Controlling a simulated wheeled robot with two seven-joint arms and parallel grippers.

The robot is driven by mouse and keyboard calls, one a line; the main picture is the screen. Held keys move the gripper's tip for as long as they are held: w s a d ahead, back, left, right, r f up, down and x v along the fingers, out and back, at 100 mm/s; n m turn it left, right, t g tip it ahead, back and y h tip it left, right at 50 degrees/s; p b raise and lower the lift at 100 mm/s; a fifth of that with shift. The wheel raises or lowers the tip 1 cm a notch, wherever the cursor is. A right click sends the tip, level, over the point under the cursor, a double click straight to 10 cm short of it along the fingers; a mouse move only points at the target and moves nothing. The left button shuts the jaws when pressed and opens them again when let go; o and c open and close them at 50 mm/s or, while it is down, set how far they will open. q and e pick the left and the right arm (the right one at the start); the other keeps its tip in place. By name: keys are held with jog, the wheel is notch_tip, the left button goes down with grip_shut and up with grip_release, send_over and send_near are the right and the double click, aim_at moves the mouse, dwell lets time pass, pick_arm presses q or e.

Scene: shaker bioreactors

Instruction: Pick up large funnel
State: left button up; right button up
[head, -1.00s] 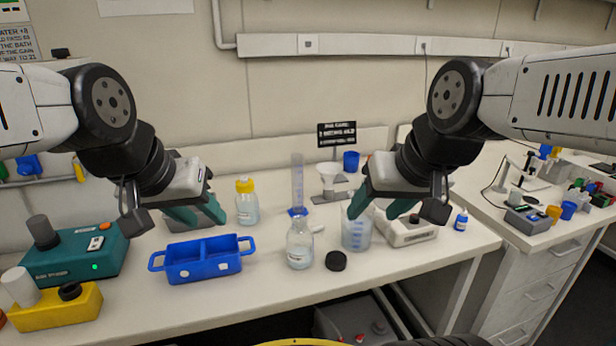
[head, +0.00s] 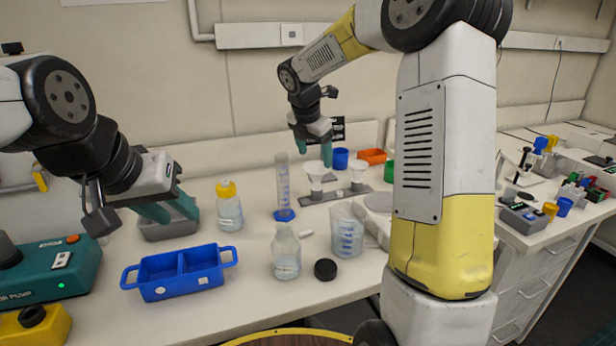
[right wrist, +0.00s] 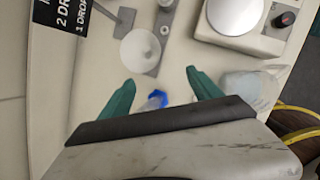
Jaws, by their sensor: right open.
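The large white funnel (head: 316,170) stands on a grey stand at the back of the bench. It also shows from above as a white disc in the right wrist view (right wrist: 141,50). My right gripper (head: 314,154) is open and empty, fingers pointing down, just above and behind the funnel in the head view. In the right wrist view the funnel lies beyond the open fingertips (right wrist: 159,77), not between them. A smaller white funnel (head: 358,165) stands to its right. My left gripper (head: 170,211) is open and empty at the left, over the bench near a grey tray.
A measuring cylinder (head: 283,185) with a blue base stands left of the funnel. A beaker (head: 347,232), a clear bottle (head: 286,255) and a black cap (head: 325,269) are in front. A blue divided tray (head: 181,277) and a yellow-capped bottle (head: 229,208) are further left.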

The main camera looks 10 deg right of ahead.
aim_at(315, 182)
jog(key=w+f+n, duration=0.1)
jog(key=w+f, duration=0.1)
jog(key=f, duration=0.3)
jog(key=w+d+f+n, duration=0.1)
jog(key=w+f, duration=0.2)
jog(key=f, duration=0.1)
jog(key=w+d+f+n, duration=0.1)
jog(key=w+f, duration=0.2)
jog(key=f, duration=0.2)
jog(key=shift+f, duration=0.35)
jog(key=c, duration=1)
